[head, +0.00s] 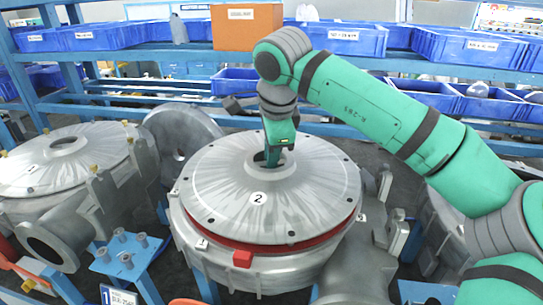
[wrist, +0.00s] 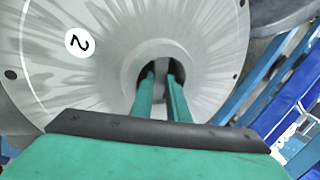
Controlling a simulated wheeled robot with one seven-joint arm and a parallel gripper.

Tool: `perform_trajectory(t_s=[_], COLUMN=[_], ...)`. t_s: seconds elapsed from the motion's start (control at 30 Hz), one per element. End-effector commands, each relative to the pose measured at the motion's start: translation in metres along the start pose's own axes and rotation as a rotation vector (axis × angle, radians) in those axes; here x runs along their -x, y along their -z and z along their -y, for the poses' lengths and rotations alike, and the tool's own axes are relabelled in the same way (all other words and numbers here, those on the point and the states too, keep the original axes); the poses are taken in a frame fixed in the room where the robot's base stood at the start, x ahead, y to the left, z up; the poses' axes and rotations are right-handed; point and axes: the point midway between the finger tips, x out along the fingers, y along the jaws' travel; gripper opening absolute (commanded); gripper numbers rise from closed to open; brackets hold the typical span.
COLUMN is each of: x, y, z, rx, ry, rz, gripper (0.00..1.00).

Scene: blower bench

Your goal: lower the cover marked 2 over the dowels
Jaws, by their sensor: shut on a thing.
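The cover marked 2 (head: 310,185) is a round grey metal disc with a central hole and small dark holes around its rim. It sits over a round grey housing (head: 240,272), with a red ring (head: 243,257) showing between them at the front. I cannot tell whether the cover touches the ring. My gripper (head: 273,160) points down at the central hole. In the wrist view, its two green fingers (wrist: 160,80) reach into the hole of the cover (wrist: 90,75), shut on the cover's hub. Their tips are partly hidden. The dowels do not show.
A similar unit with a cover marked 1 (head: 65,158) stands at the left. A grey flanged disc (head: 185,140) stands behind. A blue stand with grey pegs (head: 125,260) is at front left. Blue bins (head: 345,38) and an orange box (head: 246,27) fill the shelves behind.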

Motion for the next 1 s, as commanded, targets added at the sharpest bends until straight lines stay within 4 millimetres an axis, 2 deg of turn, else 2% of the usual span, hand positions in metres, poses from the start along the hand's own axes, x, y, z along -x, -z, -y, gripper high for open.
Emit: perform_trajectory(t_s=[1.0], x=[-0.0044], y=[-0.0001], z=[-0.0011], rx=[0.000], ry=[0.004], rz=[0.000], gripper=[0.00])
